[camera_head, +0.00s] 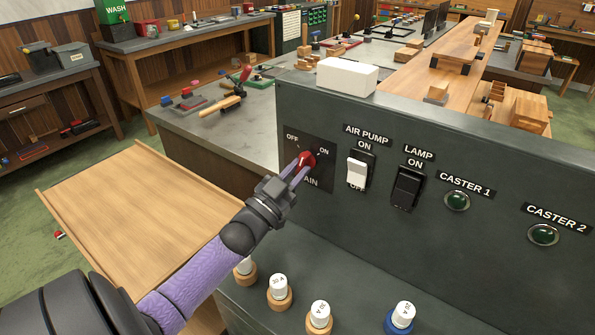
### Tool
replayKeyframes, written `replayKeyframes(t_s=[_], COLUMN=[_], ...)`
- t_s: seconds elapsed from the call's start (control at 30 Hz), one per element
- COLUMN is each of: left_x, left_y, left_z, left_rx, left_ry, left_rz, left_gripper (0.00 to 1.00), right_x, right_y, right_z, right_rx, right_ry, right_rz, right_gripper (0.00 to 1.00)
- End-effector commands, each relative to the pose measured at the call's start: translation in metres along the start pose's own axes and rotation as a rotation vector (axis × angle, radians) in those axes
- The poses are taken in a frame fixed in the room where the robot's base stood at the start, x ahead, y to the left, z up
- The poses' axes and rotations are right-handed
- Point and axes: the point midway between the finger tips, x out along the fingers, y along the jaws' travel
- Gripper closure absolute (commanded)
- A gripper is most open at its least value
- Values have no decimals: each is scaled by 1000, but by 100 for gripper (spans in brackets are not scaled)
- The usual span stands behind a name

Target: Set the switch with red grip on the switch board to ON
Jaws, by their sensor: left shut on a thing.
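The switch with red grip (307,158) is a rotary handle on the dark green switch board (480,240). Its plate carries the labels OFF at upper left, ON at upper right and a partly hidden word ending in "AIN" below. The red grip's upper end tilts to the right, towards the ON label. My left gripper (300,168) comes up from the lower left and is shut on the red grip. Its fingers cover the lower part of the grip. My right gripper is not in view.
A white AIR PUMP switch (357,173) and a black LAMP switch (407,188) are close on the right, with two green caster lamps (457,201) beyond. A white box (347,76) rests on top of the board.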

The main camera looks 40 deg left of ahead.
Motion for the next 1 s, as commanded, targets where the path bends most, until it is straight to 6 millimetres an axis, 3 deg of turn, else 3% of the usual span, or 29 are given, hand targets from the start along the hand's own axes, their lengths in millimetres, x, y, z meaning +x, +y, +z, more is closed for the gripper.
replayKeyframes(t_s=[0.5,1.0], left_x=[0,0], left_y=[-3,-4], left_z=[-1,0], left_rx=[368,491], left_ry=[-2,-3], left_rz=[154,204], left_gripper=[100,100], right_x=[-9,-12], right_y=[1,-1], right_z=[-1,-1], right_rx=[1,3], right_ry=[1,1], right_rz=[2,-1], right_gripper=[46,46])
